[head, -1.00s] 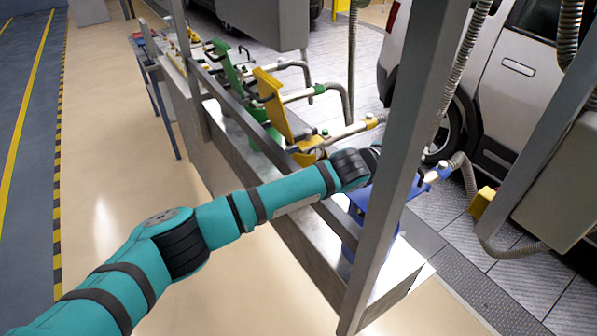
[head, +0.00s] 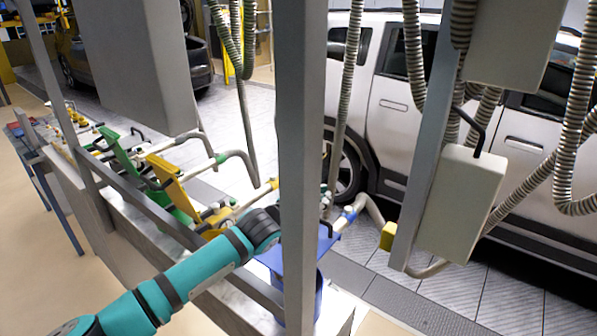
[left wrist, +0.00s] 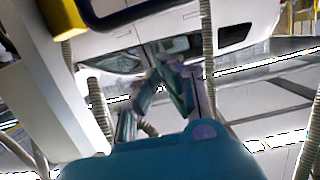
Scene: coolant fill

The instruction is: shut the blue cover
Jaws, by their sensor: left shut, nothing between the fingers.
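The blue cover (head: 325,243) is behind the grey post in the head view. It lies close to level on top of a blue container (head: 318,297). The post hides its middle, so I cannot tell whether it is fully down. My left arm reaches in from the lower left, and its wrist ends just above the cover's left part. The post mostly hides the left gripper there. In the left wrist view my left gripper (left wrist: 168,68) is shut and empty, with the white vehicle beyond it. The cover is not clear in that view. My right gripper is not in view.
A yellow cover (head: 172,183) and a green cover (head: 125,155) stand raised farther along the bench. The grey post (head: 301,150) and a sloping rail are close to my arm. A light grey box (head: 460,205) and ribbed hoses hang at the right.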

